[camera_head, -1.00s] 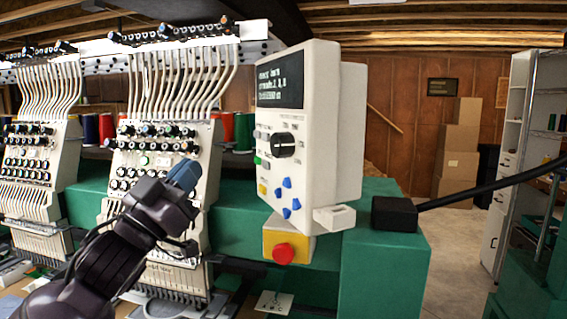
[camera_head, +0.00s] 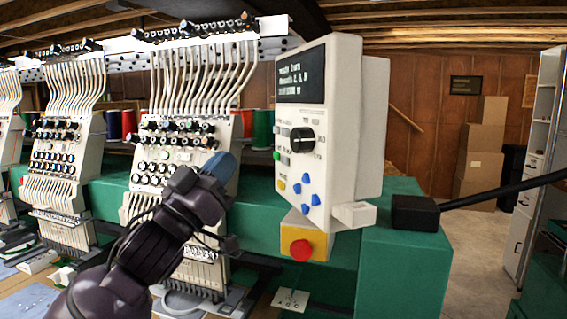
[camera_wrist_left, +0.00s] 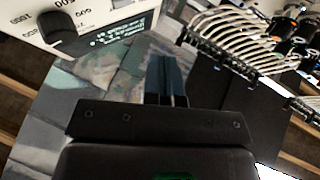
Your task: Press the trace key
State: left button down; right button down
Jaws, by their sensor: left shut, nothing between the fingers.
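The control box (camera_head: 345,150) is white, with a dark screen (camera_head: 301,75), a black dial (camera_head: 302,139) and small keys on its face. The keys include grey ones, a green one (camera_head: 277,155), a yellow one (camera_head: 282,185) and several blue ones (camera_head: 305,179). Their labels are too small to read, so I cannot tell which is the trace key. My left gripper (camera_head: 222,166) is shut and empty, left of the box and apart from its keys. In the left wrist view, the shut fingers (camera_wrist_left: 166,82) point past the box's face (camera_wrist_left: 100,22). My right gripper is not in view.
A red button (camera_head: 301,250) on a yellow housing sits below the box. Embroidery heads (camera_head: 185,160) with knobs and white tubes stand behind and left of my gripper. A green beam (camera_head: 255,215) runs behind.

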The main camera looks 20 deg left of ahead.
aim_at(285, 160)
pick_arm(q)
jog(key=w+d, duration=0.4)
jog(key=shift+w+d+b, duration=0.25)
jog(key=shift+d+b, duration=0.05)
jog(key=shift+d, duration=0.1)
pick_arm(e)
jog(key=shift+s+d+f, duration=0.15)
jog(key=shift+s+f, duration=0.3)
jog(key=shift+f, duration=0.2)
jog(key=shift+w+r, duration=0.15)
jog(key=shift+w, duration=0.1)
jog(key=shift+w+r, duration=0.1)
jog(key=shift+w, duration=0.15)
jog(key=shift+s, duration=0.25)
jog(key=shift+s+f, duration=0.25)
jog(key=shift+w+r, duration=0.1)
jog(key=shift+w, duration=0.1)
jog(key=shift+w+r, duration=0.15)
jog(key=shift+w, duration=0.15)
